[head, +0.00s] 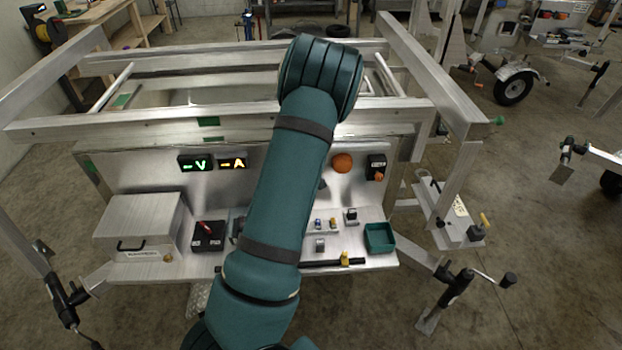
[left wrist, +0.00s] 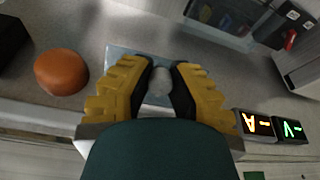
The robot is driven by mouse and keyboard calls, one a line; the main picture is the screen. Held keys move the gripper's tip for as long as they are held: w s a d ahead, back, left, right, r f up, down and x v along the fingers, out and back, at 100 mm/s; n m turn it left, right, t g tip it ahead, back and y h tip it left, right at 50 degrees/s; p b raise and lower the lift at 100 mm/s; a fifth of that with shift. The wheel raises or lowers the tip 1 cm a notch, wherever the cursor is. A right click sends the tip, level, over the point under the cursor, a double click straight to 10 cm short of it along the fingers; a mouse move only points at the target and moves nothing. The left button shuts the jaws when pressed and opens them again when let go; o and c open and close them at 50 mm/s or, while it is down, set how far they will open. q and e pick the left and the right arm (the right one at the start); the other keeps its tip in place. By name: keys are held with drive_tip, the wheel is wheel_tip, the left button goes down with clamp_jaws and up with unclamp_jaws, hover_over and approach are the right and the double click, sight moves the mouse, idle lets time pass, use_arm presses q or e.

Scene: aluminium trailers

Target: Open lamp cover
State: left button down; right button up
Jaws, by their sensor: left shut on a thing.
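In the left wrist view my left gripper (left wrist: 161,72) has its yellow-and-black fingers closed around a small rounded pale grey piece (left wrist: 160,86). The piece stands in front of a flat blue-grey plate (left wrist: 118,56) on the metal panel; I cannot tell whether this plate is the lamp cover. An orange dome (left wrist: 61,72) sits beside the gripper, apart from it; it also shows on the panel in the head view (head: 342,163). In the head view my arm hides the left gripper and what it holds. My right gripper is not in view.
Lit V (head: 196,163) and A (head: 233,163) displays are on the panel. The shelf holds a metal box (head: 140,225), a black switch box (head: 208,236), small parts and a green tray (head: 379,238). Frame beams (head: 130,127) run above the panel.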

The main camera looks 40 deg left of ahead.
use_arm(q)
drive_tip(key=shift+d, duration=0.15)
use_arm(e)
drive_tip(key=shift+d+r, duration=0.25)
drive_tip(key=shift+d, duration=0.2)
use_arm(q)
drive_tip(key=shift+h, duration=0.3)
drive_tip(key=shift+s, duration=0.1)
drive_tip(key=c, duration=0.8)
unclamp_jaws()
drive_tip(key=shift+r, duration=0.1)
drive_tip(key=shift+c, duration=0.2)
drive_tip(key=shift+r, duration=0.5)
drive_tip(key=v, duration=1.1)
drive_tip(key=shift+w+d, duration=0.15)
drive_tip(key=shift+w, duration=0.05)
